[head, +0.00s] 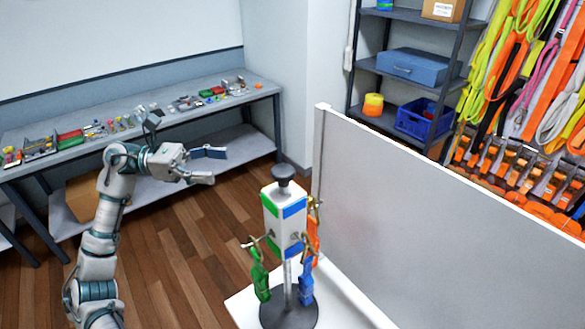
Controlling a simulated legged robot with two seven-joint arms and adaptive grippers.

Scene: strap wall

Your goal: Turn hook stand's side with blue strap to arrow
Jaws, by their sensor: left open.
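The hook stand (285,220) is a white four-sided block with a black knob on top, on a pole and round dark base. Hooks stick out from its sides. A green strap (260,278) hangs at its left, under a face with a green band. A blue strap (306,284) hangs at the front right, under a face with blue bands. An orange strap (314,240) hangs behind at the right, partly hidden. I cannot make out an arrow. My left gripper (220,166) is open and empty, left of and above the stand, apart from it. My right gripper is not in view.
The stand is on a white table (244,304). A grey-white partition (420,190) rises close at its right. A long bench (130,128) with small parts runs along the back left. Shelving and hanging straps are at the right. The space between my left gripper and the stand is clear.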

